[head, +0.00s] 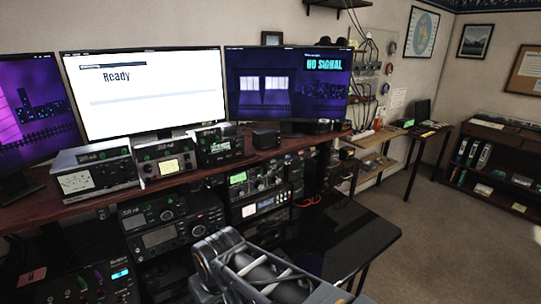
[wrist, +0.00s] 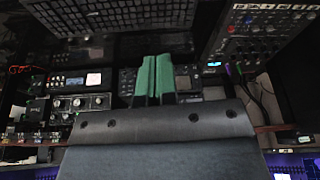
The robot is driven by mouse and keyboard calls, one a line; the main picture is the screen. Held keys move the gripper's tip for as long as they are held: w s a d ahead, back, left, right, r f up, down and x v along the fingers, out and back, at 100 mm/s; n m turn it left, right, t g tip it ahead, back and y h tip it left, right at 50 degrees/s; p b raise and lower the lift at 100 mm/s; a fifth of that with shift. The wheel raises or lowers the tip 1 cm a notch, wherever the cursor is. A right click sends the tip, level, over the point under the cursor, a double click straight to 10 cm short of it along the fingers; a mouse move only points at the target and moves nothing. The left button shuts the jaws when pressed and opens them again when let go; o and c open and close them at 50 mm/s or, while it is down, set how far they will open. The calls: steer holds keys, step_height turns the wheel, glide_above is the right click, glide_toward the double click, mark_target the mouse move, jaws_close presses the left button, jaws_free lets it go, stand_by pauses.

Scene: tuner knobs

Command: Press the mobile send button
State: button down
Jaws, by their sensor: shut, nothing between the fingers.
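My gripper (wrist: 155,72) shows in the wrist view with its two green fingers side by side, shut and empty. Radio gear lies beyond them; a dark unit with many small keys (wrist: 188,82) is partly hidden behind the fingers. I cannot make out which button is the mobile send button. In the head view a radio with a green display (head: 252,180) and a slim unit with a pale display (head: 262,205) sit on the lower rack. A large black radio (head: 165,238) stands left of them. My arm reaches in from the bottom; the fingertips cannot be made out there.
A glossy black desk surface (head: 345,240) lies right of the rack. A control panel with knobs and cables (wrist: 265,30) is in the wrist view. Carpet is clear at right.

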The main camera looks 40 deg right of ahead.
steer(key=shift+d, duration=0.1)
steer(key=w+d+r+n+t+h, duration=0.1)
steer(key=w+d+r+n+t, duration=0.2)
steer(key=w+d+n, duration=0.3)
steer(key=w+d+r+n+t, duration=0.3)
steer(key=w+d+n+t, duration=0.3)
steer(key=d+n, duration=0.7)
steer(key=w+d+r+n+t+h, duration=0.1)
steer(key=w+d+r+n+t, duration=0.2)
steer(key=n, duration=1.2)
steer(key=w+d+t, duration=0.2)
steer(key=w+d, duration=0.3)
steer(key=d, duration=0.2)
steer(key=shift+w+d+r+h+p, duration=0.15)
steer(key=shift+d+r+h+p, duration=0.15)
steer(key=shift+r+p, duration=0.05)
steer(key=shift+w, duration=0.1)
